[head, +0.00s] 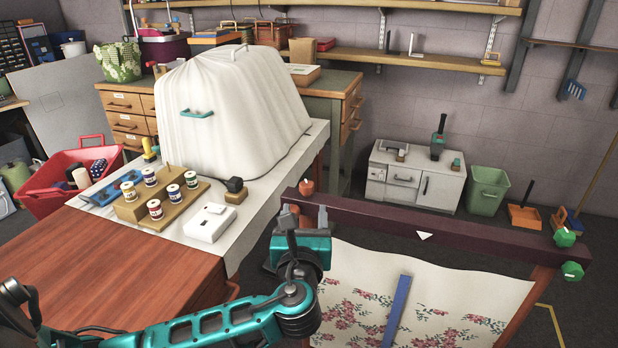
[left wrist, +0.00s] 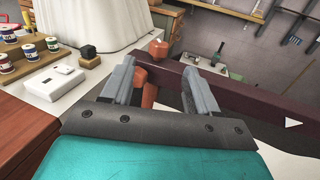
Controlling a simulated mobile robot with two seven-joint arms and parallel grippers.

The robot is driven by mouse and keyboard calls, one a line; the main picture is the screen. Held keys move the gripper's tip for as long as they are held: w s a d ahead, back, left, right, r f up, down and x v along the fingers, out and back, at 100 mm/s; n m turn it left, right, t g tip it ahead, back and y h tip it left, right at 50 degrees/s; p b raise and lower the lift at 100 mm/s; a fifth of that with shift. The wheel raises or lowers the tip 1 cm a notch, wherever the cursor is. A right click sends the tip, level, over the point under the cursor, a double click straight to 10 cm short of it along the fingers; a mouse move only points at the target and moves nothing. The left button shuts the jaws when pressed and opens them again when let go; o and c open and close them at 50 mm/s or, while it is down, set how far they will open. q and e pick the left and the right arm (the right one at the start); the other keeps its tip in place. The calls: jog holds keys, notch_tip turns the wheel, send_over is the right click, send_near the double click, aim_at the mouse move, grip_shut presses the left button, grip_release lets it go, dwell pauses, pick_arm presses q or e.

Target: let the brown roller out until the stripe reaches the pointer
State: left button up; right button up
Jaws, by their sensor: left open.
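The floral cloth (head: 350,285) is stretched below a dark maroon beam (head: 480,231). A blue stripe (head: 397,312) runs across it. The white pointer (head: 424,236) is on the beam, and the stripe's upper end lies below it and slightly left. The orange-brown knob (head: 306,187) stands at the beam's left end; it also shows in the left wrist view (left wrist: 158,47). A second orange-brown part (left wrist: 149,95) shows between my left gripper's fingers (left wrist: 158,75). My left gripper (head: 303,220) is open at that end; contact cannot be told. The brown roller's body is mostly hidden. My right gripper is out of view.
Two green knobs (head: 572,270) are at the beam's right end. Left of the frame, a table (head: 150,265) holds a white box (head: 209,223), thread spools on a wooden stand (head: 135,210) and a covered machine (head: 235,100).

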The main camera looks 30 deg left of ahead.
aim_at(307, 183)
pick_arm(q)
jog(key=b+x, duration=0.1)
jog(key=x, duration=1)
jog(key=shift+w+a, duration=0.1)
jog(key=shift+w, duration=0.1)
jog(key=c, duration=0.9)
